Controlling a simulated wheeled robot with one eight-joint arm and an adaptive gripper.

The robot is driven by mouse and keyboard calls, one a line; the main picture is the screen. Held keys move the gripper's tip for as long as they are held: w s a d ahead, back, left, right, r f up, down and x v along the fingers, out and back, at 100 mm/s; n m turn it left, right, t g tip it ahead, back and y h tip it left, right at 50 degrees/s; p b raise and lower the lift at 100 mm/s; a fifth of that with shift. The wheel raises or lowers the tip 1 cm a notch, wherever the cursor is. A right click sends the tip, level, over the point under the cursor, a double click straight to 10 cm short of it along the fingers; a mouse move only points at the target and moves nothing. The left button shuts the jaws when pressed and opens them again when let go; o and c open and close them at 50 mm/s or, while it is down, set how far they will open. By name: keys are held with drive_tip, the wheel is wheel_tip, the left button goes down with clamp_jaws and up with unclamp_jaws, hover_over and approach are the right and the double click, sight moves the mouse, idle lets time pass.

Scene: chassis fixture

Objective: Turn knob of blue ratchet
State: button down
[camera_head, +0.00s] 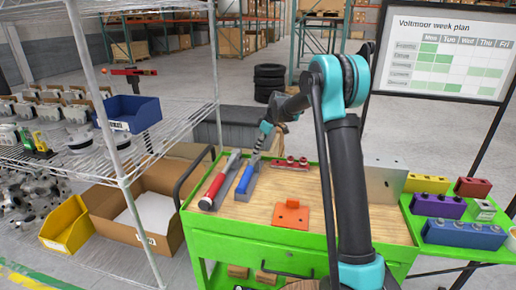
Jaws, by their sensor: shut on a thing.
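The blue ratchet (245,179) lies on the wooden top of the green workbench, its blue handle toward the front and its far end toward the back. My gripper (257,151) is at that far end, shut on the ratchet's knob. The knob itself is hidden by the fingers, and its turn angle cannot be seen. A red ratchet (215,187) lies beside it on the left, roughly parallel.
An orange plate (291,214) lies in the middle of the green workbench (253,249). A red fixture (291,164) is behind it. A grey upright panel (385,181) stands at the right. A wire shelf (182,130) is close on the left.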

drive_tip(key=shift+w+n+g, duration=0.1)
drive_tip(key=shift+n+g, duration=0.3)
drive_tip(key=shift+n, duration=0.6)
drive_tip(key=c, duration=1.6)
unclamp_jaws()
drive_tip(key=shift+d+r, duration=0.1)
drive_tip(key=v, duration=1.1)
drive_tip(key=shift+d+r, duration=0.25)
drive_tip(key=shift+r, duration=0.1)
